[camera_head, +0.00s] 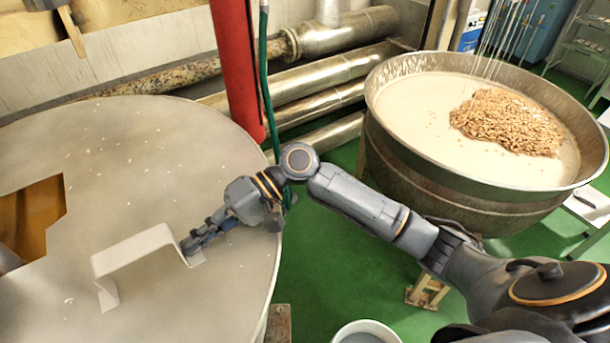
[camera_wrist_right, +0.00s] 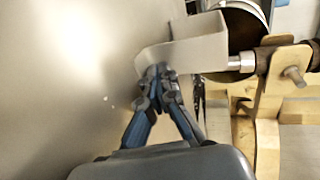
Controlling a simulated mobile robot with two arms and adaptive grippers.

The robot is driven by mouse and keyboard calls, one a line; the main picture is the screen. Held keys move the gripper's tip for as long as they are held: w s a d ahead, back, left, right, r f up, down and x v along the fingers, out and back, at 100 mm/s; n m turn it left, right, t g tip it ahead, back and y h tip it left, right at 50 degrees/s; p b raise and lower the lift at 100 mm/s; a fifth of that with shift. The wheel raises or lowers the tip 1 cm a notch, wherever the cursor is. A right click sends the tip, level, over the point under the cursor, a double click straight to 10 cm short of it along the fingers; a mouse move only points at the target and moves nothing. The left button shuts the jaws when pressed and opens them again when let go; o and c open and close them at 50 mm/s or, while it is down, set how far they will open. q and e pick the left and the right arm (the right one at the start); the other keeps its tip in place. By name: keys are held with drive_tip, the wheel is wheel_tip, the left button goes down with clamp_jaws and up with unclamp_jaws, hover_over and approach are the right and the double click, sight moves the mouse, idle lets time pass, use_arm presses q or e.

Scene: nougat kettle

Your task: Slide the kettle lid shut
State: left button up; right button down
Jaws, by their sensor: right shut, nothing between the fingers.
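The kettle lid (camera_head: 150,130) is a wide, pale grey metal disc at the left of the head view. An angular gap at its left shows an amber-brown interior (camera_head: 32,220). A bent flat metal handle (camera_head: 135,250) stands up from the lid near the front. My right gripper (camera_head: 190,247) is at the right leg of this handle, shut with nothing between its fingers. In the right wrist view the shut fingertips (camera_wrist_right: 160,72) are right at the handle strip (camera_wrist_right: 190,52); I cannot tell whether they touch it. My left gripper is not in view.
An open kettle (camera_head: 420,120) with white mass and a heap of nuts (camera_head: 505,122) stands at the right. A red post (camera_head: 236,70) and green hose (camera_head: 263,80) rise behind the lid. A bucket (camera_head: 366,333) stands at the front on the green floor (camera_head: 325,250).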

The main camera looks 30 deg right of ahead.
sight(178, 259)
drive_tip(key=a, duration=0.4)
drive_tip(key=shift+s+a+p, duration=0.2)
drive_tip(key=shift+s+p, duration=0.05)
drive_tip(key=shift+p, duration=0.05)
drive_tip(key=shift+d, duration=0.1)
drive_tip(key=v, duration=1.2)
drive_tip(key=shift+d, duration=0.1)
